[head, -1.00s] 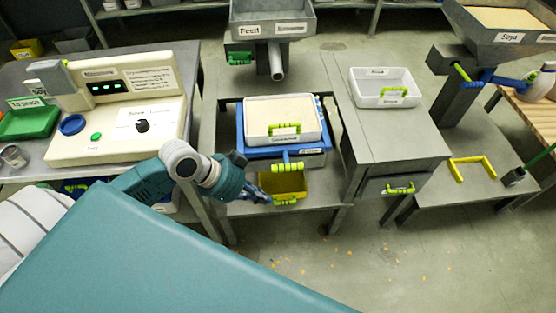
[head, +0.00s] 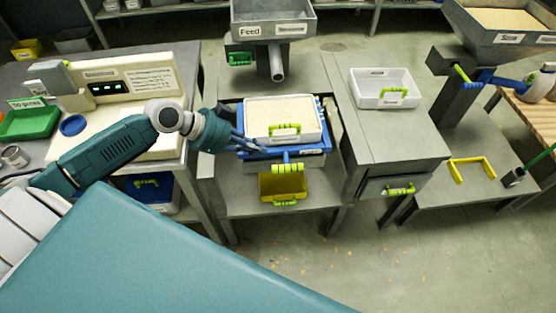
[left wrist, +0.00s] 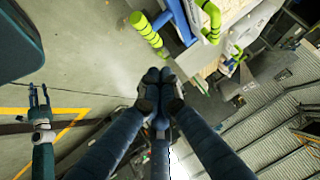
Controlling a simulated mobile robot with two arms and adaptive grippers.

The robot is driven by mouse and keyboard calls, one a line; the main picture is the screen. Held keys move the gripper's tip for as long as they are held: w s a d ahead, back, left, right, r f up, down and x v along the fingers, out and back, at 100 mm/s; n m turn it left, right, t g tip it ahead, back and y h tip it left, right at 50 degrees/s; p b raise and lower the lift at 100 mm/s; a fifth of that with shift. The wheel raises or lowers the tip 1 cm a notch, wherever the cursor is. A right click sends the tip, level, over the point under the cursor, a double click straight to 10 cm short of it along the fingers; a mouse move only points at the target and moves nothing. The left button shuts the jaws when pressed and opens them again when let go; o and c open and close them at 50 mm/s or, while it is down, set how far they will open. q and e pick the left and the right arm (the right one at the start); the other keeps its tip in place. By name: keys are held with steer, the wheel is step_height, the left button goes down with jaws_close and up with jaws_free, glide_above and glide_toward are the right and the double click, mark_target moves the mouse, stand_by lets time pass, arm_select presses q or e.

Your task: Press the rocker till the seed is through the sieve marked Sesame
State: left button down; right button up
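A white sieve tray (head: 300,131) full of pale seed sits in a blue frame on the middle stand. Its small label is too blurred to read. The rocker, a blue stem with a green bar (head: 289,168), sticks out at the frame's front. My left gripper (head: 248,146) is at the frame's left side, left of and above the green bar. In the left wrist view its fingertips (left wrist: 160,78) meet, with nothing between them; a green bar (left wrist: 146,28) lies beyond, apart from them. My right gripper (left wrist: 39,95) shows in the left wrist view, fingers apart and empty.
A yellow bin (head: 282,187) stands below the sieve. A feed hopper (head: 272,18) and its spout are behind. A white tray (head: 384,101) is on the right table, above a drawer with a green handle. A control panel (head: 120,86) stands left.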

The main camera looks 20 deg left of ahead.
arm_select(q)
steer(key=p, duration=0.2)
glide_above(289, 165)
steer(key=s+a, duration=0.2)
steer(key=s, duration=0.1)
step_height(289, 165, down, 6)
steer(key=shift+w+r, duration=0.1)
steer(key=shift+w, duration=0.05)
steer(key=f, duration=0.2)
steer(key=shift+w+a+f, duration=0.1)
steer(key=shift+a+f, duration=0.15)
steer(key=shift+f, duration=0.1)
steer(key=shift+w+f, duration=0.1)
steer(key=shift+f, duration=0.5)
steer(key=shift+f, duration=0.1)
